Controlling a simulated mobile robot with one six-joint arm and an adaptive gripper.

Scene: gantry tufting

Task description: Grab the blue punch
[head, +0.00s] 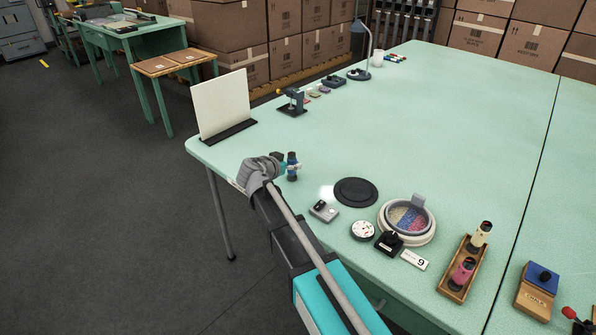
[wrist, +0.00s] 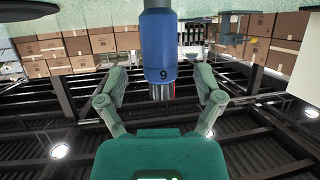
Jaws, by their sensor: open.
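The blue punch (head: 292,167) stands upright near the left edge of the green table, at the end of my arm. In the wrist view my gripper (wrist: 160,78) has one finger on each side of the punch, with visible gaps. The far end of the punch is cut off by the frame.
A black disc (head: 356,191), a small grey device (head: 323,211) and a round container with coloured contents (head: 410,217) lie to the right. A wooden tray (head: 450,290) holds a pink and a cream punch. A white panel (head: 221,105) stands behind left. The table's middle is clear.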

